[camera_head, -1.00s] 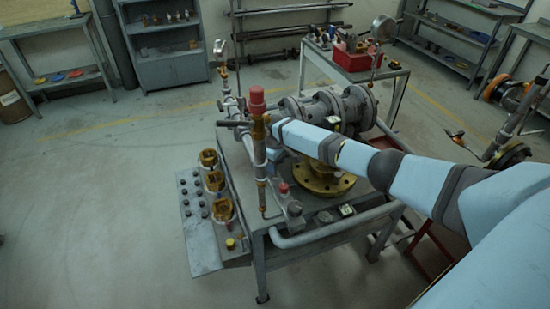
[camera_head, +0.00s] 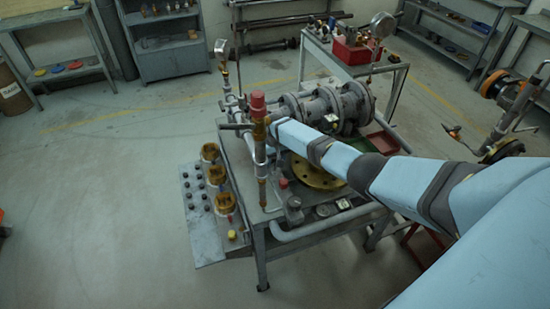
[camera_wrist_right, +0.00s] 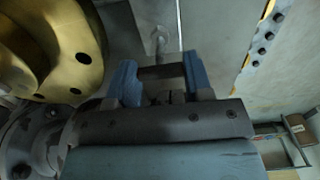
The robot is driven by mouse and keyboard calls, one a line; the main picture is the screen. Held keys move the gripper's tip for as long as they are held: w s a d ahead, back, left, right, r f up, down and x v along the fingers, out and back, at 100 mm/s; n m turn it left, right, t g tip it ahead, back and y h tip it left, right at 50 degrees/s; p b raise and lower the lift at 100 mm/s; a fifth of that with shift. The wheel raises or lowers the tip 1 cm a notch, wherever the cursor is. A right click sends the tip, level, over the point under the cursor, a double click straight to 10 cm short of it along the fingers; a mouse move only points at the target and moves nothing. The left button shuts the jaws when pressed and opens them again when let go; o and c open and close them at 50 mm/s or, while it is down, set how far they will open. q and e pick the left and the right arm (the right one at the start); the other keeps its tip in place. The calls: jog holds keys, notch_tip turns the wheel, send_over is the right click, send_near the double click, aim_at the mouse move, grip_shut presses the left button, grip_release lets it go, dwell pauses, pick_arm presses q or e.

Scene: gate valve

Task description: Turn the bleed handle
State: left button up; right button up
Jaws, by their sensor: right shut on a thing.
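The bench (camera_head: 255,240) carries a pipe assembly with a grey flanged valve body (camera_head: 325,108). My right arm reaches from the right across the bench to the upright pipe with a red cap (camera_head: 258,104). Its fingertips are hidden in the head view. In the wrist view my right gripper (camera_wrist_right: 160,78) has blue fingers either side of a short dark bar, the bleed handle (camera_wrist_right: 160,72), and is shut on it. A thin grey stem (camera_wrist_right: 159,38) stands beyond it. How far the handle is turned cannot be told. My left gripper is out of view.
A brass flange (camera_head: 318,172) lies under my right forearm. Brass-topped fittings (camera_head: 217,175) line the bench's left side. A pressure gauge (camera_head: 221,48) stands behind on a thin pipe. A red bin (camera_head: 352,50) is on the back table. Floor at left is open.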

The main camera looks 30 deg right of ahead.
aim_at(275, 160)
dwell(0.4)
jog(key=o, duration=0.9)
jog(key=shift+r, duration=0.15)
notch_tip(275, 160, up, 14)
jog(key=shift+f, duration=0.15)
